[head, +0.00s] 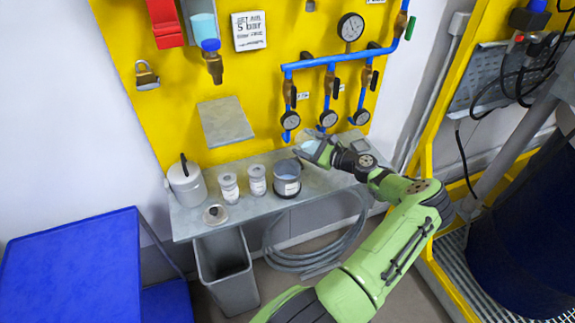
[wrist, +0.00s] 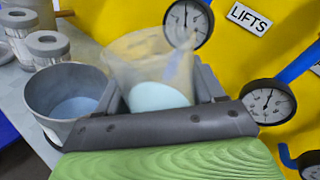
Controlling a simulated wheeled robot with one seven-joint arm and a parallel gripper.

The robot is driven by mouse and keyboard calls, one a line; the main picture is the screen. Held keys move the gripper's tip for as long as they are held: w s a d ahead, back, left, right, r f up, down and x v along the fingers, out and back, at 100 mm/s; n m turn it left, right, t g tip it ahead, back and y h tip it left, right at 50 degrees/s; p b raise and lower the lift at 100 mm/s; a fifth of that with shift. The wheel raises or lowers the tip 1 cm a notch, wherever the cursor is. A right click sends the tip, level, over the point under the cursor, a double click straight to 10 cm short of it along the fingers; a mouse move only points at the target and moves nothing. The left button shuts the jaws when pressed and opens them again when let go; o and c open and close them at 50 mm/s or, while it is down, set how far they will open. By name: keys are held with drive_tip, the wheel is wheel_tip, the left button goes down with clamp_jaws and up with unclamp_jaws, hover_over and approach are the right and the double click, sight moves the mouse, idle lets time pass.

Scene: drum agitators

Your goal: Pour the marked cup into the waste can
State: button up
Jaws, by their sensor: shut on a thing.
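My gripper (head: 319,152) is shut on a translucent cup (head: 306,142) above the right part of the grey shelf. In the wrist view the cup (wrist: 150,62) stands between the fingers (wrist: 160,88), roughly upright, with pale blue liquid (wrist: 157,96) inside. I cannot see a mark on the cup. An open grey can (head: 287,184) with a white label stands on the shelf, left of and below the cup. It also shows in the wrist view (wrist: 52,100), beside the left finger, with bluish contents or a bluish inside. Its label is too small to read.
Two lidded white jars (head: 229,187) (head: 257,180), a lidded pot (head: 186,183) and a loose lid (head: 215,214) share the shelf (head: 190,226). A grey bin (head: 225,280) stands below. Blue pipes with gauges (head: 328,118) are close behind my gripper.

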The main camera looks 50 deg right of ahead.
drive_tip(key=shift+w+a+r+n, duration=0.1)
drive_tip(key=shift+a+r+n, duration=0.1)
drive_tip(key=shift+r, duration=0.2)
drive_tip(key=shift+w+a+r+n, duration=0.1)
drive_tip(key=shift+a+r+n, duration=0.1)
drive_tip(key=shift+r, duration=0.15)
drive_tip(key=shift+a+r+n, duration=0.1)
drive_tip(key=shift+n, duration=0.2)
drive_tip(key=shift+f+n+h+b, duration=0.3)
drive_tip(key=shift+f+b, duration=0.15)
drive_tip(key=shift+b, duration=0.25)
drive_tip(key=shift+r, duration=0.15)
drive_tip(key=shift+a+n+g, duration=0.1)
drive_tip(key=shift+n+g, duration=0.2)
drive_tip(key=shift+s, duration=0.1)
drive_tip(key=shift+b, duration=0.35)
drive_tip(key=shift+r, duration=0.1)
drive_tip(key=shift+r+n, duration=0.1)
drive_tip(key=shift+n, duration=0.3)
